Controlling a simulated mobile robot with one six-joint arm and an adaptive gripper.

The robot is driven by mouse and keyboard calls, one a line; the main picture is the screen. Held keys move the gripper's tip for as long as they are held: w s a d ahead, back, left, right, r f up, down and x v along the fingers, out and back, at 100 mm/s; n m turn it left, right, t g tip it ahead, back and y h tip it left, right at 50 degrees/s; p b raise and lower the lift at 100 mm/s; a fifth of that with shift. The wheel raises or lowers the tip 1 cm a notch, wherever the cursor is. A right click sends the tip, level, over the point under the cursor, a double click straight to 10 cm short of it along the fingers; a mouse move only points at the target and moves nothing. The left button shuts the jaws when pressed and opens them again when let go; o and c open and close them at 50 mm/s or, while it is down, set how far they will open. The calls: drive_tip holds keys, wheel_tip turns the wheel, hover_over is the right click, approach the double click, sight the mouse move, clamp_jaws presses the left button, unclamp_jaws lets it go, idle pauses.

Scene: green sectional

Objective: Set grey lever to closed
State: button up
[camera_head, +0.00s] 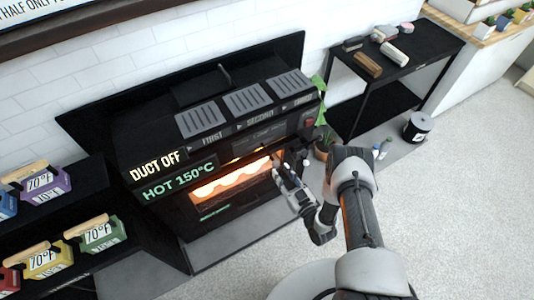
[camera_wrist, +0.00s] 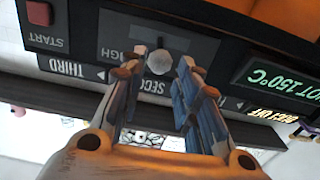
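A round grey knob (camera_wrist: 159,62), which may be the end of the grey lever, stands out from a dark grey panel with a slot and the word HIGH. This panel is on the front of the black oven (camera_head: 215,220). My gripper (camera_wrist: 162,70) is open, with its fingertips on either side of the knob and gaps visible; I cannot tell how deep they reach. In the head view my gripper (camera_head: 281,170) is in front of the oven's right part and hides the knob. A thin dark stick (camera_head: 223,73) rises behind the oven top.
A red START button (camera_wrist: 40,13) is beside the panel. The oven display (camera_head: 180,182) reads HOT 150°C; DUCT OFF shows above it. Three grey vents (camera_head: 247,100) are on top. A plant (camera_head: 323,143) stands right of the oven, near a black side table (camera_head: 425,45).

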drive_tip(key=b, duration=0.3)
approach(261, 143)
drive_tip(key=x, duration=0.5)
drive_tip(key=shift+w+f, duration=0.15)
drive_tip(key=shift+f, duration=0.1)
clamp_jaws()
